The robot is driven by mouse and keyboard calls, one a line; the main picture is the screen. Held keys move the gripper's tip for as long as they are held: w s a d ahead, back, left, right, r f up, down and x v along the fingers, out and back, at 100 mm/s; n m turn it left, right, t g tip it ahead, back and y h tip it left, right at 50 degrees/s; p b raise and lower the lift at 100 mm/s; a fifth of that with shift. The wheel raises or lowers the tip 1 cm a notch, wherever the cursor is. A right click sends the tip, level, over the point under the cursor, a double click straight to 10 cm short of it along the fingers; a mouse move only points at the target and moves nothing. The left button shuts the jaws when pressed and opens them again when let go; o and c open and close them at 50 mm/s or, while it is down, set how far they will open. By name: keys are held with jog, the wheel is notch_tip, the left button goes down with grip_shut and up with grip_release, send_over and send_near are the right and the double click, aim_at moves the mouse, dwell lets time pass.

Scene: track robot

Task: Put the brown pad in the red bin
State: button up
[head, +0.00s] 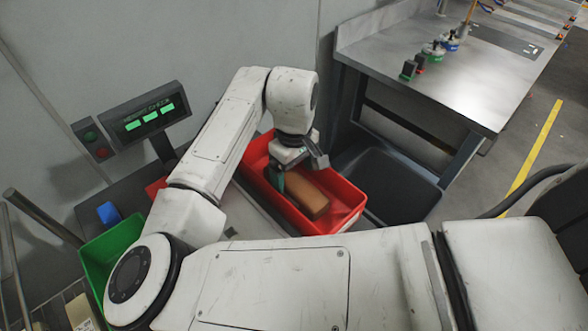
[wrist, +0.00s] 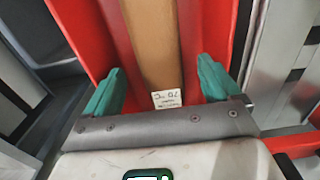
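The brown pad (head: 304,196) lies inside the red bin (head: 346,212), along the bin's length. In the wrist view the pad (wrist: 157,40) runs up the middle, with a white label at its near end, and red bin walls (wrist: 75,25) show on both sides. My gripper (head: 290,176) is down at the bin, over the pad's far end. In the wrist view its teal fingers (wrist: 160,84) are spread wide, one on each side of the pad, with gaps between them and it. The pad's far end is partly hidden by my gripper in the head view.
A dark empty bin (head: 395,185) stands right of the red bin, beside a metal table (head: 440,75) with small objects. A green bin (head: 112,245), a blue block (head: 108,213) and a display panel (head: 145,117) are at left. A grey wall rises behind.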

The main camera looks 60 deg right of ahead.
notch_tip(320, 180, up, 11)
jog(key=shift+f, duration=0.1)
dwell(0.7)
dwell(0.5)
